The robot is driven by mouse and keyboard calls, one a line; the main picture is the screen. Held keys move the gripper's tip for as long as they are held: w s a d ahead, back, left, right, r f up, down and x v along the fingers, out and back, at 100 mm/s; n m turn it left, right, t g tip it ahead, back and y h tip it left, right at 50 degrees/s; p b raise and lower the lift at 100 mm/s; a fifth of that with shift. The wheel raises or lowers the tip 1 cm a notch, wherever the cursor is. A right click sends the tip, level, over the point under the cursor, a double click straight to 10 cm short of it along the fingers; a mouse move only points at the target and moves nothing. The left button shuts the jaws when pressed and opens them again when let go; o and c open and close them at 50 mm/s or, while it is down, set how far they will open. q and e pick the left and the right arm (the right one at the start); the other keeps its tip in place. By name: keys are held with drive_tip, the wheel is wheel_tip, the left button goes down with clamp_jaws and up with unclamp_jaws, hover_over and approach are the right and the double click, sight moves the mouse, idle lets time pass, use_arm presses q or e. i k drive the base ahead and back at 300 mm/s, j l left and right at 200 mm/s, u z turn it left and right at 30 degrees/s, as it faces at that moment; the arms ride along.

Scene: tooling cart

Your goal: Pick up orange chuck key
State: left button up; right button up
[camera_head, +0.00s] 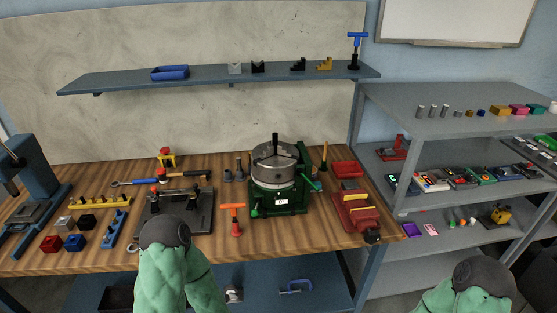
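The orange chuck key (235,217) stands upright on the wooden workbench, T-handle at the top, just left of the green machine with a round metal chuck (275,170). Nothing touches the key. My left arm shows as a green link with a dark rounded cap at the lower middle, below and left of the key. My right arm shows a similar link at the lower right, in front of the shelf unit. Neither gripper's fingers can be seen.
Left of the key is a dark plate (200,215) with tools on it. A red vise (358,212) sits at the bench's right end. A blue T-handled key (356,48) stands on the wall shelf (205,82). A little bare wood surrounds the orange key.

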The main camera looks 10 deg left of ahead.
sight(233, 207)
drive_tip(key=z, duration=0.45)
drive_tip(key=j+z, duration=0.35)
drive_tip(key=j, duration=0.15)
drive_tip(key=k+j+z, duration=0.15)
drive_tip(key=j+z, duration=0.25)
drive_tip(key=k+j+z, duration=0.15)
drive_tip(key=j+z, duration=0.2)
drive_tip(key=j, duration=0.15)
